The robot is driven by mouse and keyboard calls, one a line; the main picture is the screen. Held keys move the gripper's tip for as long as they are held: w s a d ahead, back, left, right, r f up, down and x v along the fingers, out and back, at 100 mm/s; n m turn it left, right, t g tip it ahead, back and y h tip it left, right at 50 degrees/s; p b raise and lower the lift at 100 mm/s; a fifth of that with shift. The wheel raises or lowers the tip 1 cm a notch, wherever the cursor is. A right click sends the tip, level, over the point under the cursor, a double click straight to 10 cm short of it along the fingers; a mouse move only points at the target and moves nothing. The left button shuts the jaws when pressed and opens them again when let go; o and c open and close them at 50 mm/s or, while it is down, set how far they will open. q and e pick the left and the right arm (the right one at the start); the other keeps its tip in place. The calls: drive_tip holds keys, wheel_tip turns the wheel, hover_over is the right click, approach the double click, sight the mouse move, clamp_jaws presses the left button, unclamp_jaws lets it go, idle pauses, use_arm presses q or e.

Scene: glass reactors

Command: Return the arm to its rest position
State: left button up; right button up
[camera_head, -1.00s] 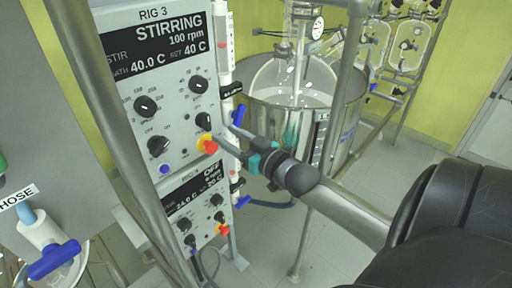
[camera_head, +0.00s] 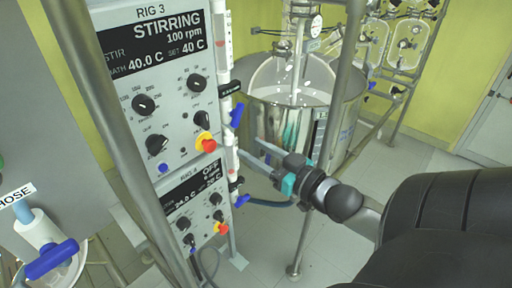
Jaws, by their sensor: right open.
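My right arm comes in from the lower right, and its black, grey and teal wrist crosses in front of the metal vessel. My right gripper (camera_head: 254,157) is open, with its grey fingers pointing left toward the rig's side pipe. No object shows between the fingers. The RIG 3 panel (camera_head: 170,118) is to the left of the gripper and reads STIRRING, 100 rpm, 40.0 C and set 40 C. The gripper is apart from the panel's knobs and red button (camera_head: 208,145). My left gripper is not in view.
A RIG 4 panel (camera_head: 197,205) reading OFF sits below. A steel frame post (camera_head: 335,120) stands near my wrist. The large steel vessel (camera_head: 270,122) is behind it. Blue-handled valves (camera_head: 237,116) are on the side pipe. Open floor (camera_head: 262,245) lies below the wrist.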

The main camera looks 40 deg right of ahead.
idle(0.4)
drive_tip(key=s+d+f+m+g+h+b, duration=0.1)
drive_tip(key=s+f+g+b, duration=0.15)
drive_tip(key=f, duration=1.05)
drive_tip(key=s+d+f+g+h+b, duration=0.1)
drive_tip(key=s+f+g+b, duration=0.15)
drive_tip(key=f, duration=1.05)
drive_tip(key=s+d+f+m+g+h+b, duration=0.1)
drive_tip(key=s+f+g+b, duration=0.15)
drive_tip(key=f, duration=0.95)
drive_tip(key=s+a+f+n+g+b, duration=0.1)
drive_tip(key=s+a+f+g+b, duration=0.1)
drive_tip(key=s+a+f, duration=0.3)
drive_tip(key=s+a+f+n+g+y+b, duration=0.1)
drive_tip(key=s+a+f+g, duration=0.3)
drive_tip(key=s+f, duration=0.8)
drive_tip(key=s+a+f+n+g+b, duration=0.1)
drive_tip(key=s+a+f+g+b, duration=0.2)
drive_tip(key=s+a+f, duration=0.5)
wheel_tip(320, 180, down, 4)
drive_tip(key=shift+s+a+r, duration=0.15)
drive_tip(key=shift+s+a, duration=0.05)
drive_tip(key=shift+o, duration=0.2)
drive_tip(key=shift+g, duration=0.25)
